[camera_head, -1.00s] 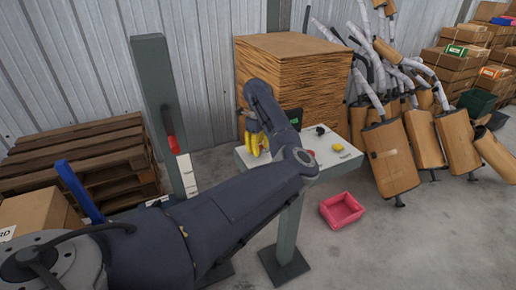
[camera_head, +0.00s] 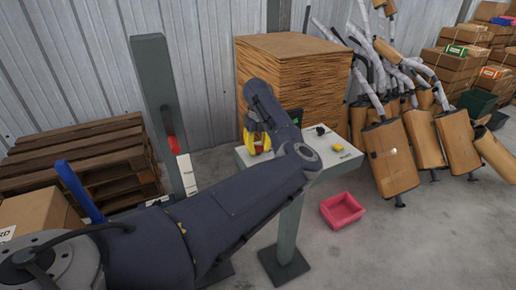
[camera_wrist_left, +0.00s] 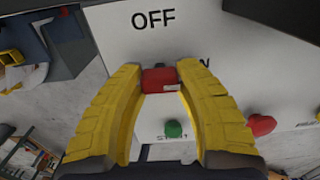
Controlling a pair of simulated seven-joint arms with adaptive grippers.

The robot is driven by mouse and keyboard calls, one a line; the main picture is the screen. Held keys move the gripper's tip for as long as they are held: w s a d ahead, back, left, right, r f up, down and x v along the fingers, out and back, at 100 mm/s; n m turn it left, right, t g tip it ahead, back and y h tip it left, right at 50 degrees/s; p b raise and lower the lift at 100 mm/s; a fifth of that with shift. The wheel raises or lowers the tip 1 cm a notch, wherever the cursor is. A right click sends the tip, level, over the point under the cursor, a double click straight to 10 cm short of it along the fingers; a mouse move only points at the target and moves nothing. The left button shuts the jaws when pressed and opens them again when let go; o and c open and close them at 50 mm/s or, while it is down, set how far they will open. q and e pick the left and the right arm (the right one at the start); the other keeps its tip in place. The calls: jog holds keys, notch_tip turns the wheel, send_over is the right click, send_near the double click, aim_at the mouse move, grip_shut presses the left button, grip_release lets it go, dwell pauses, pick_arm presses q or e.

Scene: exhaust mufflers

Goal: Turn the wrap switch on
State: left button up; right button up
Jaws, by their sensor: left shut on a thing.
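The control panel (camera_head: 330,158) is a pale board on a grey post, and my left arm reaches over it. In the left wrist view a red switch knob (camera_wrist_left: 160,80) sits on the panel (camera_wrist_left: 130,30) below the word OFF. My left gripper (camera_wrist_left: 168,88) has yellow fingers on both sides of the red knob and is shut on it. In the head view the left gripper (camera_head: 257,142) is at the panel's left part, with red showing between its fingers. Part of the panel lettering is hidden behind a finger. My right gripper is not in view.
A green button (camera_wrist_left: 173,129) and a red button (camera_wrist_left: 262,125) are on the panel in the wrist view. In the head view, a black knob (camera_head: 320,130) and a yellow button (camera_head: 338,147) are at its right. A pink bin (camera_head: 342,210) stands on the floor.

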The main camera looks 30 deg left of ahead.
aim_at(258, 146)
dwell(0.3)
pick_arm(q)
jog(key=o, duration=1.2)
jog(key=shift+o, duration=0.2)
jog(key=shift+r, duration=0.15)
notch_tip(258, 146, up, 12)
